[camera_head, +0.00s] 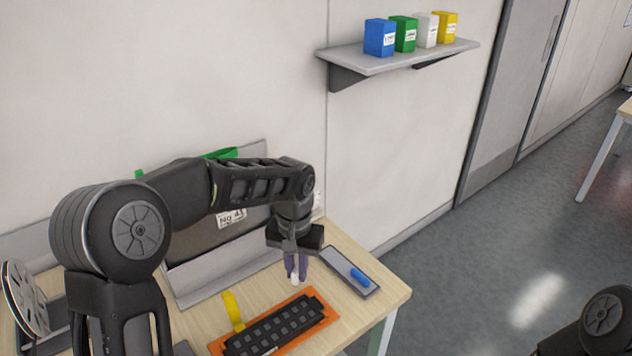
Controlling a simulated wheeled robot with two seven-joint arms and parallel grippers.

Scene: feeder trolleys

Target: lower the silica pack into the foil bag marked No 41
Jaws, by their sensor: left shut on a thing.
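My left arm reaches across the table from the left. My left gripper (295,272) points down over the table and is shut on a small white thing, apparently the silica pack (294,281), mostly hidden between the fingers. The label "No 41" (232,218) shows on a dark grey upright surface behind my arm, apparently the foil bag (200,245). My arm covers its upper part, so I cannot see its mouth. The gripper is to the right of the label and apart from it. My right gripper is out of view; only part of that arm shows at the lower right.
An orange tray (330,317) with a black slotted block (275,327) lies in front of the gripper, beside a yellow strip (233,311). A grey tray (340,262) holding a blue piece (360,277) lies to the right. A reel (25,298) stands at left. A wall shelf (395,58) holds several boxes.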

